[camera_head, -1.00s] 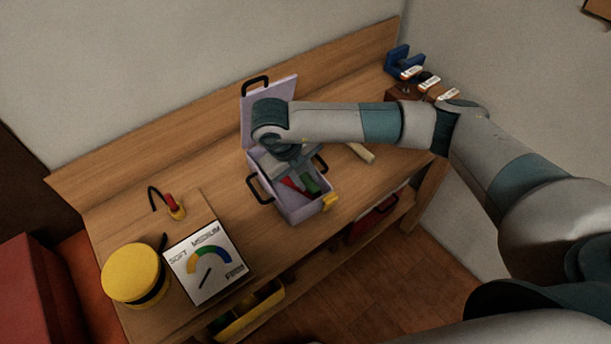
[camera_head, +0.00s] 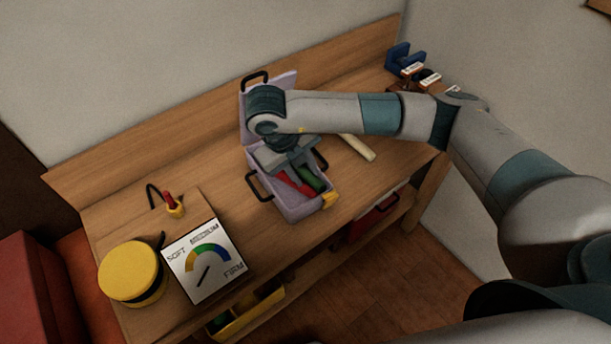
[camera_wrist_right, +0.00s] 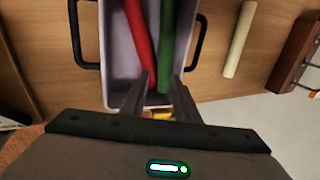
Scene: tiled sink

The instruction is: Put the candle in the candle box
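The candle box (camera_head: 300,208) is an open lilac case with black handles, its lid (camera_head: 287,88) raised at the back. A red candle (camera_head: 294,183) and a green candle (camera_head: 314,181) lie side by side inside it; both also show in the right wrist view, red (camera_wrist_right: 139,30) and green (camera_wrist_right: 178,40). A cream candle (camera_head: 357,147) lies on the table right of the box; it also shows in the wrist view (camera_wrist_right: 239,40). My right gripper (camera_wrist_right: 160,82) is open above the box, its fingers apart over the candles' near ends. My left gripper is out of view.
A yellow round container (camera_head: 132,272) and a dial board (camera_head: 204,260) stand at the left. A small red-and-yellow item (camera_head: 173,204) lies behind them. A holder with labelled stamps (camera_head: 410,80) stands at the back right. Bare table surrounds the cream candle.

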